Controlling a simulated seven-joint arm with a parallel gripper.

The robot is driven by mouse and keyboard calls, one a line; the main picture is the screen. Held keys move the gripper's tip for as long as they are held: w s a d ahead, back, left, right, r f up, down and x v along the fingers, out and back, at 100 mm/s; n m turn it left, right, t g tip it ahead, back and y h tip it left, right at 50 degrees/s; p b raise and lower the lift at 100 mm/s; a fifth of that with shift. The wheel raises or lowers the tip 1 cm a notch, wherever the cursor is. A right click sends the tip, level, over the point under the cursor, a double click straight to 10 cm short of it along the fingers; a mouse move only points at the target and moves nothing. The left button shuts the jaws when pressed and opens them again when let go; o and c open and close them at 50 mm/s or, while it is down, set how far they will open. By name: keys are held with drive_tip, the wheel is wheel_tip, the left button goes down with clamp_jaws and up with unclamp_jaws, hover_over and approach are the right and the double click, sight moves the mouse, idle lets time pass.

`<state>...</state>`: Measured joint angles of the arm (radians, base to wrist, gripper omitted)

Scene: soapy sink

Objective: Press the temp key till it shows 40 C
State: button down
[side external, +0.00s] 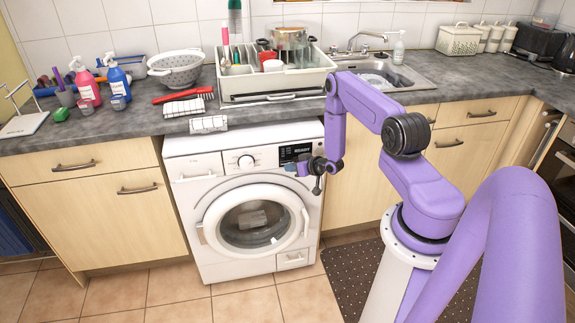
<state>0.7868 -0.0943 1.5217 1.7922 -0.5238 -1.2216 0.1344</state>
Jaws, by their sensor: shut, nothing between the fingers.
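The white washing machine (212,205) stands under the counter with its round door (248,222) closed. Its dial (246,162) is at the middle of the front panel. The dark display (291,152) is to the right of the dial and carries small lit text, too small to read for certain. My gripper (293,168) is shut and empty, just in front of the panel below the display. I cannot tell whether it touches the panel. The temp key cannot be made out; the gripper may hide it.
A dish rack (275,88) with dishes, a colander (176,68) and spray bottles (117,80) stand on the counter above. A dark mat (345,270) lies on the tiled floor. The floor before the machine is clear.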

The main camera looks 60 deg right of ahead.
idle(0.4)
drive_tip(key=shift+s+a, duration=0.55)
drive_tip(key=s+a, duration=0.3)
drive_tip(key=shift+s+a, duration=0.25)
drive_tip(key=shift+s, duration=0.05)
idle(0.4)
idle(0.5)
